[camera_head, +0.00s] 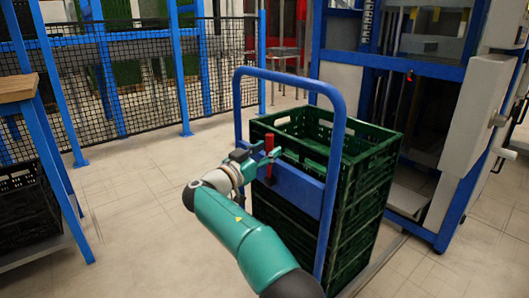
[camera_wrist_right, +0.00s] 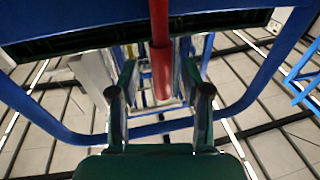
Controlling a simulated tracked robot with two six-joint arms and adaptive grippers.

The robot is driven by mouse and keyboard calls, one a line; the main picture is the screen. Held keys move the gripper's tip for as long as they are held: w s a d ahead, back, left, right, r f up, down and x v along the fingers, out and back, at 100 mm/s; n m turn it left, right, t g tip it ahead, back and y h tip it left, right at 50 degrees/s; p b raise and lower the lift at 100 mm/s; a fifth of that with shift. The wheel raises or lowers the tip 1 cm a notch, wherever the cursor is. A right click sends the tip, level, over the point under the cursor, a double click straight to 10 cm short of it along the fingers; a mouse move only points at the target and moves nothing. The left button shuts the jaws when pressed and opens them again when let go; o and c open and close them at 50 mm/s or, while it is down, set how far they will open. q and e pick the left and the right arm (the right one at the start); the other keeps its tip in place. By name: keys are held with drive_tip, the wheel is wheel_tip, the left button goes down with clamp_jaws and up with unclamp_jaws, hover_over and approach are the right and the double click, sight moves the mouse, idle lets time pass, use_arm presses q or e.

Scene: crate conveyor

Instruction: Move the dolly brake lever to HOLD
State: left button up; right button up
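The red brake lever (camera_head: 269,143) stands roughly upright at the blue cross panel (camera_head: 297,190) of the dolly, below its tall blue handle (camera_head: 335,130). My right gripper (camera_head: 259,155) is at the lever. In the right wrist view the lever (camera_wrist_right: 161,60) lies between the two dark green fingers of the right gripper (camera_wrist_right: 160,75), with a gap visible on each side, so the gripper is open. I cannot tell whether a finger touches the lever. No HOLD marking is readable. My left gripper is in neither view.
A stack of dark green crates (camera_head: 375,160) stands on the dolly behind the panel. A blue-framed machine (camera_head: 455,190) is close on the right. A mesh fence (camera_head: 110,85) runs behind, and a wooden-topped bench (camera_head: 15,88) stands left. The floor between is clear.

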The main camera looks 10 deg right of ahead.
drive_tip(key=shift+s+a, duration=0.35)
drive_tip(key=shift+a, duration=0.15)
drive_tip(key=v, duration=1)
drive_tip(key=shift+s+a, duration=0.2)
drive_tip(key=shift+a, duration=0.15)
drive_tip(key=shift+f, duration=0.1)
